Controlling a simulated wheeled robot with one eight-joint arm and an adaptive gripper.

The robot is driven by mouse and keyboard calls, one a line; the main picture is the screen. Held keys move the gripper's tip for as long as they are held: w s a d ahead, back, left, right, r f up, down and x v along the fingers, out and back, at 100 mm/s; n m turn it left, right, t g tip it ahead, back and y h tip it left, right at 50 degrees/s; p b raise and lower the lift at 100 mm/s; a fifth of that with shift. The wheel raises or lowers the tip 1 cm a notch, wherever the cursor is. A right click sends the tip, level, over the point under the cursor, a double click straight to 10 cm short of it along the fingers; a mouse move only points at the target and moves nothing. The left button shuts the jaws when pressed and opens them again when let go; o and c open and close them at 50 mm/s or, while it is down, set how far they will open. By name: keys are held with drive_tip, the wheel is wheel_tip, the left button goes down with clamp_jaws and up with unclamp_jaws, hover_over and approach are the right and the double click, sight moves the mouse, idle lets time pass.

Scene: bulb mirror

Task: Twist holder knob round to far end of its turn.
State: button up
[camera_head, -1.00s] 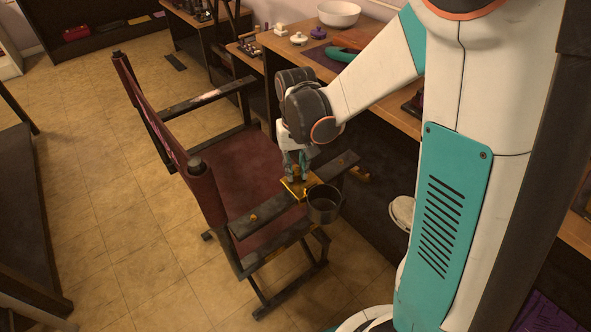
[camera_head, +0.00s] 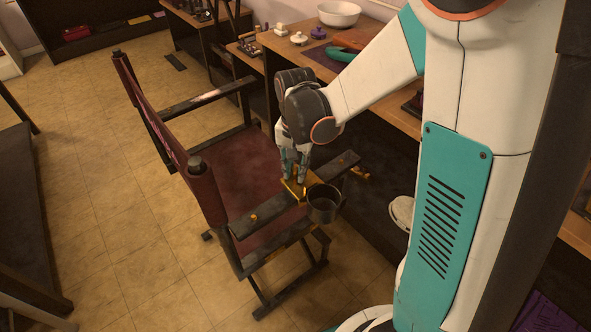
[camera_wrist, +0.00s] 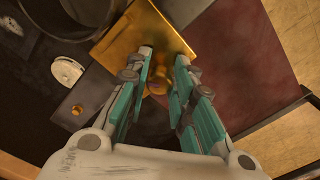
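The holder is a gold plate (camera_head: 294,188) clamped on the near armrest of a folding chair, with a dark round cup (camera_head: 323,204) beside it. In the wrist view the gold plate (camera_wrist: 140,30) lies past my fingertips, and a small round gold knob (camera_wrist: 158,86) shows between my fingers. My gripper (camera_head: 293,178) points down over the plate. In the wrist view my gripper (camera_wrist: 164,56) has its two teal fingers apart on either side of the knob, with a gap visible. Whether either finger touches the knob is unclear.
The chair's maroon seat (camera_head: 240,165) lies beyond the armrest (camera_head: 255,222). A desk (camera_head: 385,108) stands close behind, with a white bowl (camera_head: 339,13) and small items on it. Tiled floor (camera_head: 110,215) is clear at left.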

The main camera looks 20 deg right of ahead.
drive_tip(key=shift+o, duration=1.2)
drive_tip(key=shift+d+n, duration=0.1)
drive_tip(key=shift+n, duration=1.6)
clamp_jaws()
drive_tip(key=shift+m, duration=1.7)
